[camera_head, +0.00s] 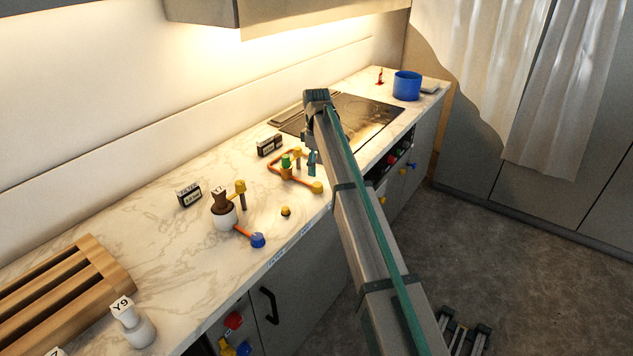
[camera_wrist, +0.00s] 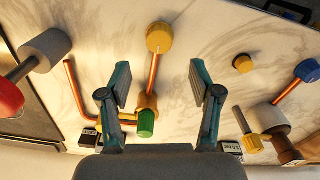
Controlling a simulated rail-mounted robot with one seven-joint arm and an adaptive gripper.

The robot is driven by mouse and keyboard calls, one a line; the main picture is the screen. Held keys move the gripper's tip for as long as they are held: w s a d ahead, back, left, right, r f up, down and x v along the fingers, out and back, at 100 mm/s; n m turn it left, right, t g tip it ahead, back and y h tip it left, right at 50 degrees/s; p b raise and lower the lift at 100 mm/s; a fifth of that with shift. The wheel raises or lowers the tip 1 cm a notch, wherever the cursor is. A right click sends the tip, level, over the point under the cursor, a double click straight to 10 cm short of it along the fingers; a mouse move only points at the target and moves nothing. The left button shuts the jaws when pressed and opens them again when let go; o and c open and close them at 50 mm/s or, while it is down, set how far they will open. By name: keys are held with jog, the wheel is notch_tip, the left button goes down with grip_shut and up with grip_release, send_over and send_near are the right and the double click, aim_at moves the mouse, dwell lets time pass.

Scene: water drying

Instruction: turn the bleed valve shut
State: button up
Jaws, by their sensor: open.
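A copper pipe run with yellow fittings (camera_head: 317,187) lies on the counter. A green knob (camera_head: 286,161) sits on a yellow body in this run and is the likeliest bleed valve, though no label names it. In the wrist view the green knob (camera_wrist: 146,123) stands in the gap between my fingers, nearer the palm than the fingertips. My gripper (camera_wrist: 160,84) is open and empty, with a teal finger on each side. A large yellow cap (camera_wrist: 160,37) ends the pipe beyond the fingertips. In the head view my arm partly hides the gripper.
A small yellow knob (camera_head: 286,211) stands alone on the counter. A brown-topped white vessel (camera_head: 223,213) with a blue-capped pipe (camera_head: 257,240) stands left of it. Dark gauge boxes (camera_head: 270,145) stand behind.

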aim_at(317, 184)
notch_tip(317, 184, down, 7)
jog(key=shift+f+p, duration=0.2)
jog(key=shift+p, duration=0.6)
jog(key=c, duration=1.1)
jog(key=shift+c, duration=0.2)
